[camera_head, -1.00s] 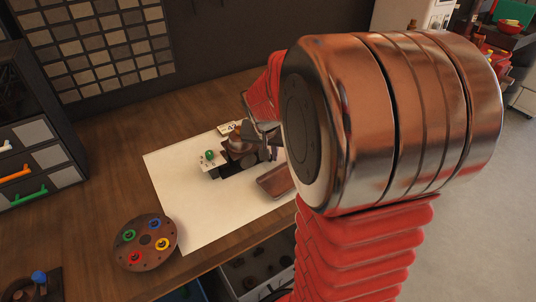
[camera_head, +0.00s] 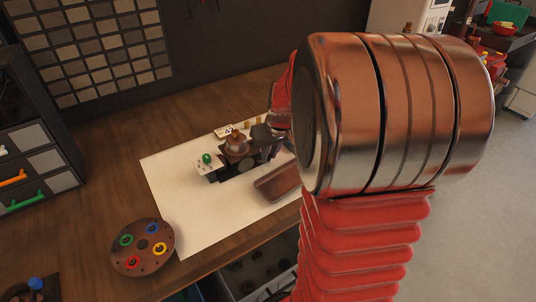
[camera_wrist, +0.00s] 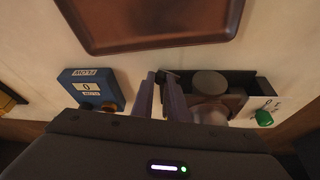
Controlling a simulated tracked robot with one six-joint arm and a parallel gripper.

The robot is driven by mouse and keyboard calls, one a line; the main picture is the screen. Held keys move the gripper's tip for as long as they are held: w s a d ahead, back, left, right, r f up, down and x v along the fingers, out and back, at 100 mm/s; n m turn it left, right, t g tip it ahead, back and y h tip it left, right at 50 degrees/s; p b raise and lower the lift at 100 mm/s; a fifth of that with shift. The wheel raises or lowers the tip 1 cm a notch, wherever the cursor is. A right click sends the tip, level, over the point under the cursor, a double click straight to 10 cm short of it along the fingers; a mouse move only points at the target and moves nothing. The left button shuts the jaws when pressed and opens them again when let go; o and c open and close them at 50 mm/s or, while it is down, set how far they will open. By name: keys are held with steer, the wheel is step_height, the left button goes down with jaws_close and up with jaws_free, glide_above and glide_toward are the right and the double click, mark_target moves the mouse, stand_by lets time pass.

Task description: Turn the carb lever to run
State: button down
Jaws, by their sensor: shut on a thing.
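The carburetor fixture (camera_head: 236,148) stands on the white mat, with a round brass-brown body on a dark base. A white panel with a green knob (camera_head: 207,158) is at its left end; the green knob also shows in the wrist view (camera_wrist: 264,118). My gripper (camera_head: 264,133) is at the fixture's right side. In the wrist view its two fingers (camera_wrist: 162,92) are closed in beside the carburetor body (camera_wrist: 209,84), around a small dark part that looks like the carb lever (camera_wrist: 170,75). Most of this part is hidden by the fingers, so its setting cannot be read.
A blue meter box (camera_wrist: 92,88) stands left of my fingers in the wrist view. A brown tray (camera_head: 277,182) lies in front of the fixture. A round plate with coloured rings (camera_head: 143,247) is at the front left. The white mat (camera_head: 185,215) is clear between them.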

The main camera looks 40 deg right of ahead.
steer(key=shift+w+d+n+y, duration=0.15)
steer(key=shift+w+n+y, duration=0.15)
steer(key=shift+n, duration=0.55)
steer(key=shift+w+d+n+y, duration=0.15)
steer(key=shift+n+y, duration=0.2)
steer(key=shift+n, duration=0.55)
steer(key=shift+w+d+n+y, duration=0.1)
steer(key=shift+w+n+y, duration=0.2)
steer(key=shift+n, duration=0.55)
steer(key=c, duration=2)
jaws_free()
steer(key=shift+s+r, duration=0.1)
steer(key=v, duration=1.3)
steer(key=shift+s+d+r, duration=0.1)
steer(key=shift+d+r, duration=0.1)
steer(key=shift+r, duration=0.05)
